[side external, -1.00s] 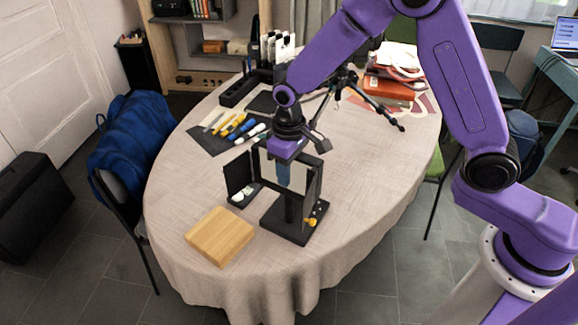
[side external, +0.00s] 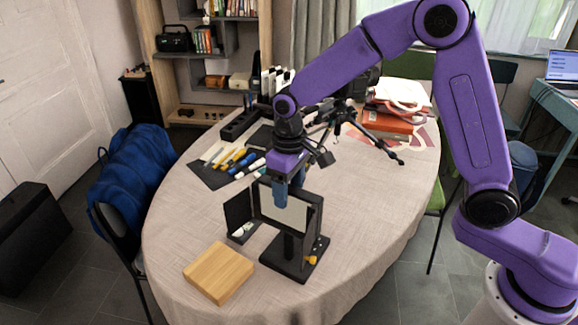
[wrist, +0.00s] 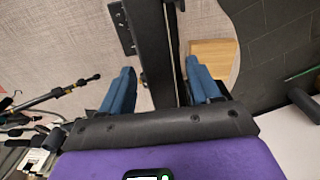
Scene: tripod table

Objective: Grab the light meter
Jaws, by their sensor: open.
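A black upright stand (side external: 314,222) with a pale panel (side external: 285,208) and a yellow knob (side external: 311,260) stands near the front of the table. A small whitish item (side external: 242,230) lies low beside a black side flap (side external: 239,208), left of the panel; I cannot tell whether it is the light meter. No other thing is clearly the light meter. My gripper (side external: 280,194) points down at the upper part of the panel, its blue fingers open. In the wrist view, my gripper (wrist: 160,88) has a dark bar of the stand (wrist: 152,50) showing between its fingers; contact is unclear.
A wooden block (side external: 218,272) lies front left. Pens and markers (side external: 235,160) lie on a dark mat behind. A black tripod (side external: 350,125) and stacked books (side external: 388,122) are at the back right. The tablecloth (side external: 375,205) right of the stand is clear.

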